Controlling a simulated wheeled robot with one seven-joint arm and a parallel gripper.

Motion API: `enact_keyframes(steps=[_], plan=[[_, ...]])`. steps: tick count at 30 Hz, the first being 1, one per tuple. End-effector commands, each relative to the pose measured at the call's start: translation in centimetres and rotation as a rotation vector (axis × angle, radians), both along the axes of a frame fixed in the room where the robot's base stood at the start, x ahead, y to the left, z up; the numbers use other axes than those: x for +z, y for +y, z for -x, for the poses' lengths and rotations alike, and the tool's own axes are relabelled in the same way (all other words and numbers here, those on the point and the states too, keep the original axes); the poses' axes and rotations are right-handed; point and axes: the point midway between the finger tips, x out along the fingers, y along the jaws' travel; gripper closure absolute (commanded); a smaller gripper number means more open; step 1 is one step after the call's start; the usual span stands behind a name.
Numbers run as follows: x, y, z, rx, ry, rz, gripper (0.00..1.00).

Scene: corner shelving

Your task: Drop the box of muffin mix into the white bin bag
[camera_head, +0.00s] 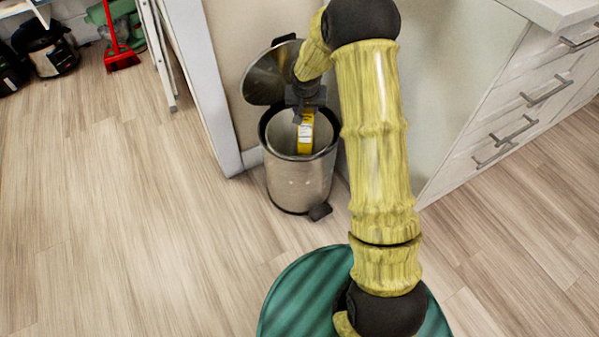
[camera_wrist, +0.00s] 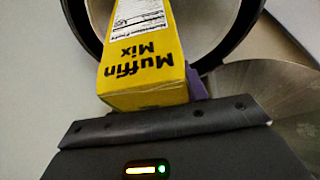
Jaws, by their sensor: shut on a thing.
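The yellow muffin mix box (camera_head: 306,133) is at the mouth of the steel pedal bin (camera_head: 300,187), its lower part inside the rim. In the wrist view the box (camera_wrist: 146,62) shows its "Muffin Mix" lettering and a white label. My gripper (camera_head: 303,112) is over the bin opening and shut on the box. The fingers are mostly hidden in the wrist view; a purple part (camera_wrist: 196,82) shows beside the box. The bin's inside looks pale grey; I cannot clearly make out a white bag.
The round bin lid (camera_head: 268,75) stands open behind the bin, close to my arm. A white drawer cabinet (camera_head: 500,110) is to the right, and a wall end (camera_head: 205,90) is to the left. Wooden floor (camera_head: 120,220) is clear at the left. A red dustpan (camera_head: 121,60) stands farther back.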

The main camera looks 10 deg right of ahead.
Motion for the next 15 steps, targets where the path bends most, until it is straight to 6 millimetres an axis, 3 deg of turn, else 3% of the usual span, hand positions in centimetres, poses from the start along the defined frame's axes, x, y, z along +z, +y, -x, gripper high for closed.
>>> enact_keyframes(steps=[1,6,15], plan=[[-1.1,0.0,0.0,0.0,-0.001,-0.001,1.0],[-3.1,0.0,0.0,-0.001,-0.001,-0.001,1.0],[-4.2,-0.1,0.0,-0.003,-0.002,-0.001,1.0]])
